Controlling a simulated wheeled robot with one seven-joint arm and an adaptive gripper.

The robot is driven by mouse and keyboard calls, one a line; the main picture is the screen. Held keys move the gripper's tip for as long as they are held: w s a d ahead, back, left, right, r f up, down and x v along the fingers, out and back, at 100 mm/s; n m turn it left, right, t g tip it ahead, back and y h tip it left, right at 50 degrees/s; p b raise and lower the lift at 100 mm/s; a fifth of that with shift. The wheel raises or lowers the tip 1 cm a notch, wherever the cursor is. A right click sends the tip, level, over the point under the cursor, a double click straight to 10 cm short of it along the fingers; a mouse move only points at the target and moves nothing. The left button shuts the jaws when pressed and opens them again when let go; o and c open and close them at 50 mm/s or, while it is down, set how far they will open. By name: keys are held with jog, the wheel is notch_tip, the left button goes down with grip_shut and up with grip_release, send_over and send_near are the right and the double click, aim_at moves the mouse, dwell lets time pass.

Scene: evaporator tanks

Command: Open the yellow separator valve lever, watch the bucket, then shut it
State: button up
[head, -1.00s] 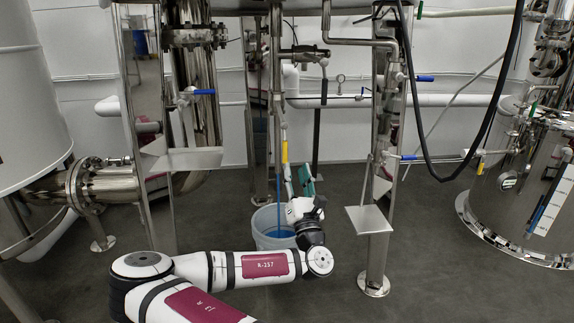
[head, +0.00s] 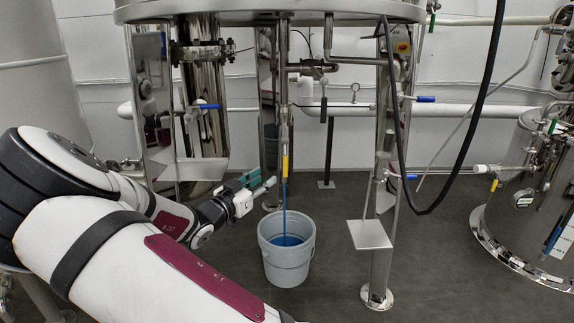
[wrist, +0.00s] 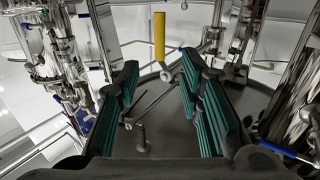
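The yellow valve lever (head: 285,165) hangs straight down below the central pipe under the tank. It also shows in the wrist view (wrist: 159,38), ahead of and between the fingers but not held. A thin blue stream (head: 285,200) falls beside the lever into the grey bucket (head: 287,263), which holds some blue liquid. My gripper (head: 262,189) is left of the lever, above and left of the bucket, apart from both. In the wrist view its two teal finger pads (wrist: 163,105) stand wide apart with nothing between them.
Steel tank legs (head: 380,255) stand right of the bucket and to the left, with a small plate (head: 370,235) on the right leg. A black hose (head: 455,165) loops at right. Blue-handled valves (head: 209,107) stick out at left and right. Floor in front of the bucket is clear.

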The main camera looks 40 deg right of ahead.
aim_at(284, 165)
jog(key=b+x, duration=0.3)
jog(key=x, duration=0.9)
jog(key=shift+c, duration=0.3)
grip_shut()
